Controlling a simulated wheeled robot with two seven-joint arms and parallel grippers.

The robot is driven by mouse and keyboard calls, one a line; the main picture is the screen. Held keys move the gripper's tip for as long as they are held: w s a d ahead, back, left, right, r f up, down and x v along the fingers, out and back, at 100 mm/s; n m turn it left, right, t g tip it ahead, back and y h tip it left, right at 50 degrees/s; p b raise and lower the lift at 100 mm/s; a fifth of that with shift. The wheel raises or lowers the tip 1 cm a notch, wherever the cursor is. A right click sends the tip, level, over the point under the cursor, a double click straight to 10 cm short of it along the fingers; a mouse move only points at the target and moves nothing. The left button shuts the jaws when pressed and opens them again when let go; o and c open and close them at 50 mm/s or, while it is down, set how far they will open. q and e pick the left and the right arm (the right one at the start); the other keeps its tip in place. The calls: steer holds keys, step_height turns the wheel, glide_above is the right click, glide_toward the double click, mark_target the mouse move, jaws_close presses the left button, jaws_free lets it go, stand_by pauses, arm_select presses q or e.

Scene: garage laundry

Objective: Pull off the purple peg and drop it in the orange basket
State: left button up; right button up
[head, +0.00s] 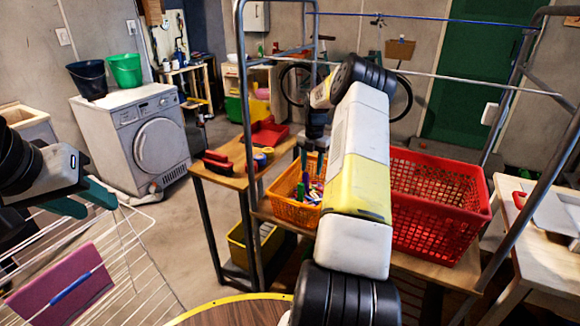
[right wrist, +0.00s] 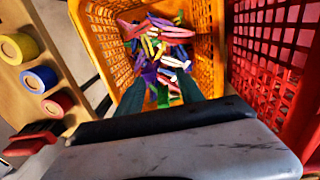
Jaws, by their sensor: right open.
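The orange basket (head: 293,207) stands on the wooden shelf; in the right wrist view its slatted walls (right wrist: 207,45) surround a heap of pegs (right wrist: 160,48) in several colours, purple among them. I cannot tell whether one of these is the task's purple peg, and I see none clearly clipped elsewhere. My right gripper (right wrist: 160,94) is open, fingers pointing down over the basket; in the head view my right arm partly covers the basket. My left gripper (head: 88,202) is open and empty above the drying rack (head: 125,240) at the left.
A red basket (head: 437,203) stands right beside the orange one. Metal frame posts and a blue line (head: 450,20) surround my right arm. A purple cloth (head: 62,290) with a blue strip hangs on the drying rack. Tape rolls (right wrist: 40,79) lie left of the basket.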

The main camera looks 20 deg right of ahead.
steer(key=s+a+r, duration=0.4)
steer(key=s+a, duration=0.4)
steer(key=s, duration=0.5)
steer(key=shift+s+a+r, duration=0.15)
steer(key=shift+s+a, duration=0.05)
steer(key=shift+s, duration=0.1)
steer(key=s+a+r+m+t, duration=0.1)
steer(key=s+a+r+m, duration=0.35)
steer(key=r, duration=0.35)
steer(key=s+a+r+m+t, duration=0.2)
steer(key=s+a+r+m, duration=0.1)
steer(key=a+r+m, duration=0.4)
steer(key=s+a+r+m+t+y, duration=0.1)
steer(key=s+a+r+m, duration=0.3)
steer(key=s+m, duration=0.3)
steer(key=s+a+r+m+t+y, duration=0.1)
steer(key=s+a+r+m+t, duration=0.1)
steer(key=s+m, duration=0.5)
steer(key=shift+s+a+r, duration=0.25)
steer(key=shift+a+r, duration=0.6)
steer(key=shift+a, duration=0.05)
